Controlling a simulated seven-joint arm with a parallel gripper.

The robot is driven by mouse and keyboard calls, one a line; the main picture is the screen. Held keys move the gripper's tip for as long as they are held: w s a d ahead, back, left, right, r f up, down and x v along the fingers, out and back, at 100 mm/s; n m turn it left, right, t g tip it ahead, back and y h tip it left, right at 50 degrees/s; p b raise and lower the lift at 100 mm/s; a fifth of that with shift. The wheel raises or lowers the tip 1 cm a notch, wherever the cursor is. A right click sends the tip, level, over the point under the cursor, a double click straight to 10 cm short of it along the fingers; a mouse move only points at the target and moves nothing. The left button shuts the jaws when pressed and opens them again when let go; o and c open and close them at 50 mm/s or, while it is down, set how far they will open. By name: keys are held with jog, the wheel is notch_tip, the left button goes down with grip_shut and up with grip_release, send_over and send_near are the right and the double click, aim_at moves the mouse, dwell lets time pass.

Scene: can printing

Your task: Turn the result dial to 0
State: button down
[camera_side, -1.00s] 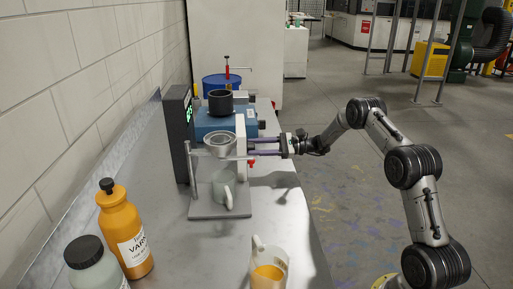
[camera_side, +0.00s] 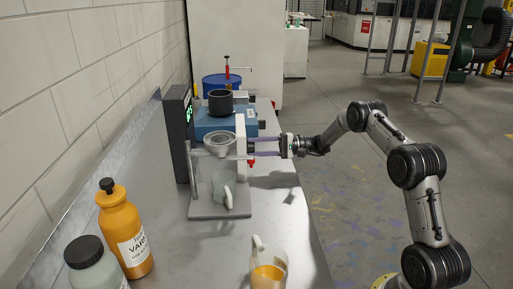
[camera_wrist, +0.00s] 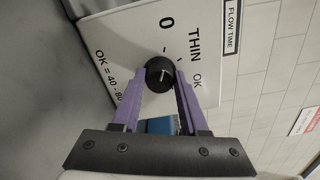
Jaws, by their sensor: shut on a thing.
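The result dial (camera_wrist: 160,73) is a round black knob with a white pointer line, on a white panel (camera_wrist: 125,58) printed with 0, THIN and OK. The pointer's exact reading is hard to tell. My gripper (camera_wrist: 163,79) has its two purple fingers on either side of the dial and is shut on it. In the side view my gripper (camera_side: 252,146) reaches in from the right to the edge-on white panel (camera_side: 241,150); the dial's face is hidden there.
A metal stand (camera_side: 218,211) with a funnel cup (camera_side: 219,142) and a glass beaker is beside the panel. A black display (camera_side: 182,135) stands behind. An orange varnish bottle (camera_side: 121,232), a grey jar (camera_side: 92,270) and a jug (camera_side: 268,278) are at the front.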

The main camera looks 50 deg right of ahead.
jog(key=shift+n, duration=0.4)
jog(key=shift+c, duration=2.2)
grip_release()
jog(key=v, duration=1.4)
